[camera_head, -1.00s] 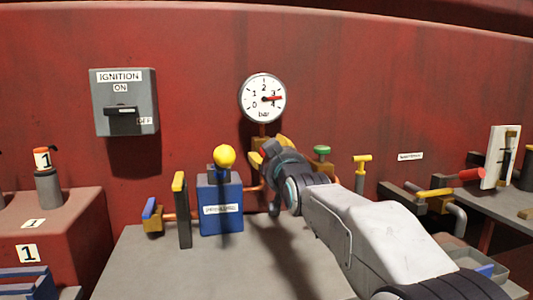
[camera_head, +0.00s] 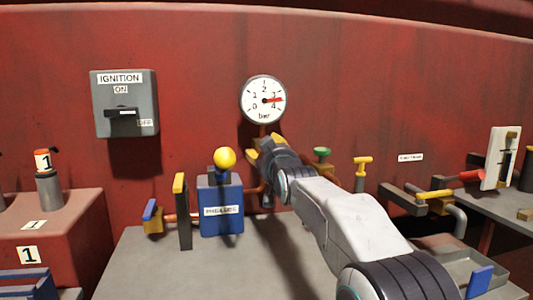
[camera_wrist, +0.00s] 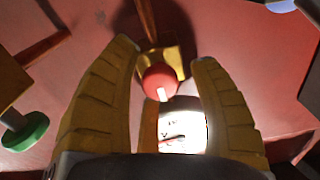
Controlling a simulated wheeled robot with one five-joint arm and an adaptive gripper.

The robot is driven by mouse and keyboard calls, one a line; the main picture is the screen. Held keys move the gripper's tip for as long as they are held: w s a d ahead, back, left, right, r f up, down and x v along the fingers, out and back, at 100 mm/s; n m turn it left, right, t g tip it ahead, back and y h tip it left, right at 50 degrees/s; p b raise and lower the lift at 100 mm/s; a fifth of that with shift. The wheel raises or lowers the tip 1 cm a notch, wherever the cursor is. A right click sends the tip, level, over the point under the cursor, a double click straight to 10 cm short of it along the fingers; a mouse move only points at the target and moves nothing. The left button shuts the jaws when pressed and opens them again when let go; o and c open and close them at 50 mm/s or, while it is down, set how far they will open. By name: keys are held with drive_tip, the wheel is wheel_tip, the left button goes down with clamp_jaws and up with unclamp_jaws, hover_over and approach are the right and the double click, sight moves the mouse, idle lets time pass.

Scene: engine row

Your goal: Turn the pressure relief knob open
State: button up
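A round red knob (camera_wrist: 160,82) with a white mark shows in the wrist view, on a brass-coloured fitting (camera_wrist: 158,58). I take it to be the pressure relief knob; I see no label on it. My gripper (camera_wrist: 167,56) is open, with one yellow finger on each side of the knob and a visible gap on both sides. In the head view my gripper (camera_head: 265,148) is at the pipework below the pressure gauge (camera_head: 264,100), and it hides the red knob. The gauge's red needle points near 3 to 4 bar.
The ignition box (camera_head: 124,104) is on the red wall. The grey bench top (camera_head: 145,265) in front is mostly clear.

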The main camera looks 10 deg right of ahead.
clamp_jaws()
idle(0.3)
drive_tip(key=shift+n, duration=0.3)
drive_tip(key=n, duration=0.3)
drive_tip(key=shift+n, duration=0.3)
drive_tip(key=n, duration=0.4)
drive_tip(key=shift+n+b, duration=0.3)
drive_tip(key=shift+b, duration=0.1)
drive_tip(key=n, duration=0.4)
drive_tip(key=shift+n, duration=2.5)
